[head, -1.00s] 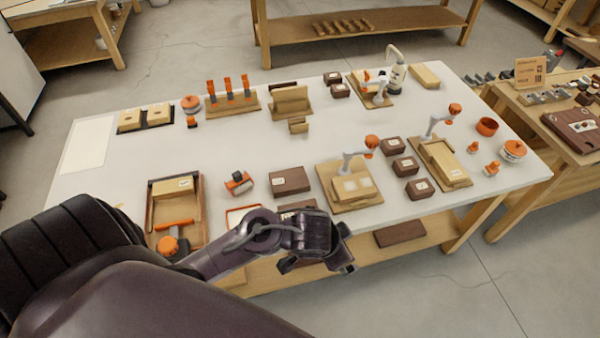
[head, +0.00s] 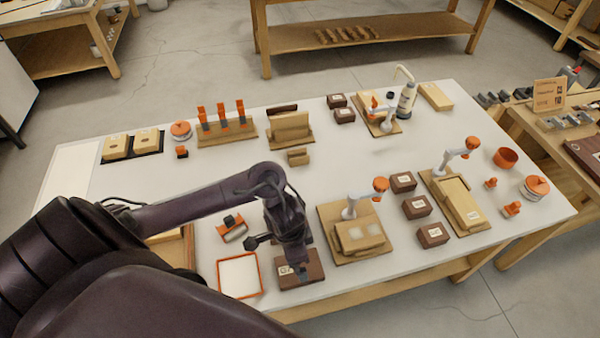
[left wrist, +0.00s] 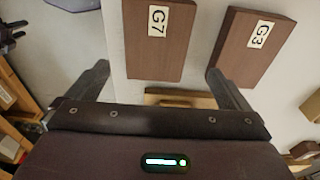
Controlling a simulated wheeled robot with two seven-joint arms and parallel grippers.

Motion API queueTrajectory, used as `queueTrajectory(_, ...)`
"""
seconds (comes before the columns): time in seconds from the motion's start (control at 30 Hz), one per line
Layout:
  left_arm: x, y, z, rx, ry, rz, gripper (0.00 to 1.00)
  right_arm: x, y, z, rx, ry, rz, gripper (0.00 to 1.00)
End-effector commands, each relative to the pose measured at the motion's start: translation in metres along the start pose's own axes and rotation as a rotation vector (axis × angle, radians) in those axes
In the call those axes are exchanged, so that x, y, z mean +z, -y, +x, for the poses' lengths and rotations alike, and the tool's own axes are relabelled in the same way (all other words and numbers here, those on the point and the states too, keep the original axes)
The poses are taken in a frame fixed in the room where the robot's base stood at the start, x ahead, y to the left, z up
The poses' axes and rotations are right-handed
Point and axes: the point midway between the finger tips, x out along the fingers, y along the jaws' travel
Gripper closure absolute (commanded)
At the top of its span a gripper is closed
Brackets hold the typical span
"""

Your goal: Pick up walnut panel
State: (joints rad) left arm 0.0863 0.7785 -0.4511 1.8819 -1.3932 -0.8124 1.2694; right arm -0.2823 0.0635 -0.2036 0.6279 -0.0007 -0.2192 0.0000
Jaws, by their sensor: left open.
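Two dark brown walnut panels show in the left wrist view: one labelled G7 (left wrist: 158,58) and one labelled G3 (left wrist: 232,52), side by side with a gap. My left gripper (left wrist: 156,70) is open and empty, its fingers spread to either side of the near end of the G7 panel. In the head view my left gripper (head: 298,266) points down over a walnut panel (head: 312,277) at the table's front edge. Whether the fingers touch it I cannot tell. The other panel is mostly hidden behind my arm there. My right gripper is not in view.
An orange-rimmed white tray (head: 239,276) lies left of the front panel. A wooden fixture with a small white arm (head: 357,232) stands to the right, followed by several small dark boxes (head: 416,207). An orange-handled item (head: 232,229) lies behind the tray.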

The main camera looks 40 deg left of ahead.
Motion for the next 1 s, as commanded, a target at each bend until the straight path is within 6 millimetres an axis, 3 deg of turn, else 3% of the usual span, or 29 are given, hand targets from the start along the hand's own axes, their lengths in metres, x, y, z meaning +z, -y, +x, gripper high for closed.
queueTrajectory(0.17, 0.002, -0.001, 0.017, 0.005, 0.006, -0.002, 0.0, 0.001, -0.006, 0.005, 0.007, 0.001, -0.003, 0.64)
queueTrajectory(0.33, 0.004, -0.001, 0.036, 0.004, 0.006, -0.001, 0.0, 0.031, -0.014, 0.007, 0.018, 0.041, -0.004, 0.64)
queueTrajectory(0.47, 0.008, -0.003, 0.056, 0.004, 0.007, -0.002, 0.0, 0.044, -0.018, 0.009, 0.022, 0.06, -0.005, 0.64)
queueTrajectory(0.63, 0.007, -0.002, 0.075, 0.0, 0.004, 0.001, 0.0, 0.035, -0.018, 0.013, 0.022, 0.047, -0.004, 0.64)
queueTrajectory(0.9, 0.007, -0.002, 0.077, -0.002, 0.003, 0.003, 0.0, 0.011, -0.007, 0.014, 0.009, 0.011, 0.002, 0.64)
queueTrajectory(1.0, 0.007, -0.002, 0.077, -0.002, 0.003, 0.002, 0.12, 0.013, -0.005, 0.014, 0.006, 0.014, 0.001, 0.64)
